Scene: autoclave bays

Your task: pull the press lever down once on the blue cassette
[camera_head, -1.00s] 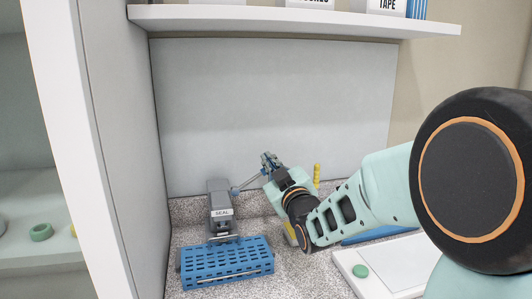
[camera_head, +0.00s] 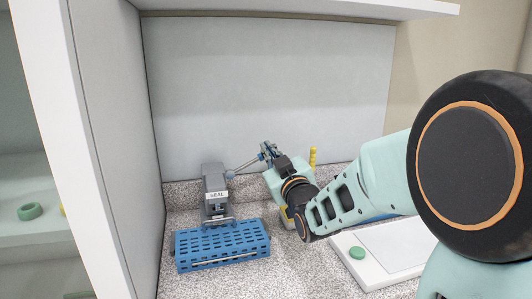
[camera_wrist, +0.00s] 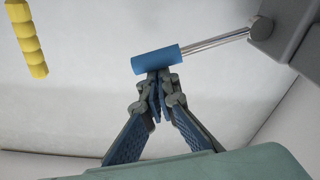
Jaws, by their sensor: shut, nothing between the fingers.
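The blue cassette (camera_head: 222,245), a slotted tray, sits on the speckled counter at the front of the grey press (camera_head: 215,190) labelled SEAL. The press lever is a metal rod (camera_head: 243,168) reaching up and to the right from the press. In the wrist view the rod (camera_wrist: 217,41) ends in a blue cylindrical grip (camera_wrist: 156,60). My gripper (camera_head: 264,152) is at the lever's outer end, right of the press. In the wrist view my gripper (camera_wrist: 158,78) is shut and empty, its tips at the blue grip, appearing to touch it. In the head view the grip is hard to make out.
A yellow ribbed post (camera_head: 312,158) stands behind my arm, also in the wrist view (camera_wrist: 27,38). A white board with a green disc (camera_head: 357,253) lies at right. A side wall (camera_head: 115,140) stands close left; a shelf (camera_head: 300,17) hangs above.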

